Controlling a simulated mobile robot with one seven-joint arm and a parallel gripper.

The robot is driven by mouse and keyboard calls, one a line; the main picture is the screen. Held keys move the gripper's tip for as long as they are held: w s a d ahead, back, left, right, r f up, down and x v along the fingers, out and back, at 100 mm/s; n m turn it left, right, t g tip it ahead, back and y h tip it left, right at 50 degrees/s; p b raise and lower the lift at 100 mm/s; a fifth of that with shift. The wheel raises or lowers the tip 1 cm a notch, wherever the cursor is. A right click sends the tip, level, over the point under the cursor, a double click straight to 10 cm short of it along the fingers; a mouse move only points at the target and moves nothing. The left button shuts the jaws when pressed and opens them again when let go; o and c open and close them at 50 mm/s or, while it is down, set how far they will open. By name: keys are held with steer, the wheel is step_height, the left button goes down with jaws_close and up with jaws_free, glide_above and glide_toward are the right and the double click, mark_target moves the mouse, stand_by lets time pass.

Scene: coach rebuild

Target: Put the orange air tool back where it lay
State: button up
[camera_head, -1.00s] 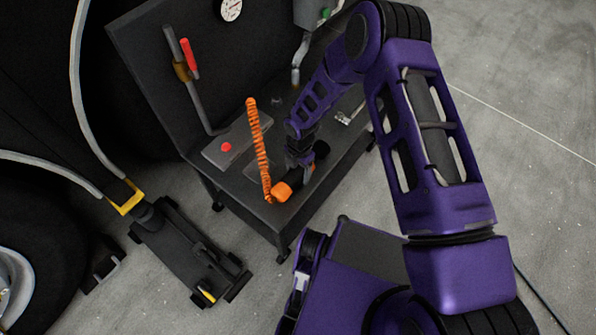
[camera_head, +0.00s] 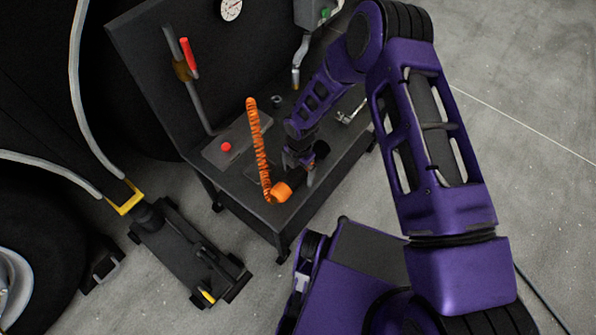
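The orange air tool (camera_head: 282,191) lies on the front part of the dark workbench (camera_head: 301,216), with its orange end toward the front edge. A dark round end (camera_head: 321,149) shows on the far side of my gripper. An orange coiled hose (camera_head: 259,150) rises from the tool's orange end. My gripper (camera_head: 299,171) is low over the middle of the tool, its fingers spread to either side of the tool's body. The fingers look open. The wrist hides part of the tool, and I cannot tell whether a finger still touches it.
A plate with a red button (camera_head: 226,147) is left of the hose. A red-handled lever (camera_head: 189,57) and a gauge (camera_head: 231,9) are at the back panel. A small dark cup (camera_head: 277,101) stands behind my gripper. A floor jack (camera_head: 188,252) is on the floor at left.

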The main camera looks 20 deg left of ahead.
step_height(320, 180, up, 17)
steer(key=w+p, duration=0.1)
steer(key=p, duration=0.2)
steer(key=shift+r, duration=0.2)
steer(key=shift+d, duration=0.2)
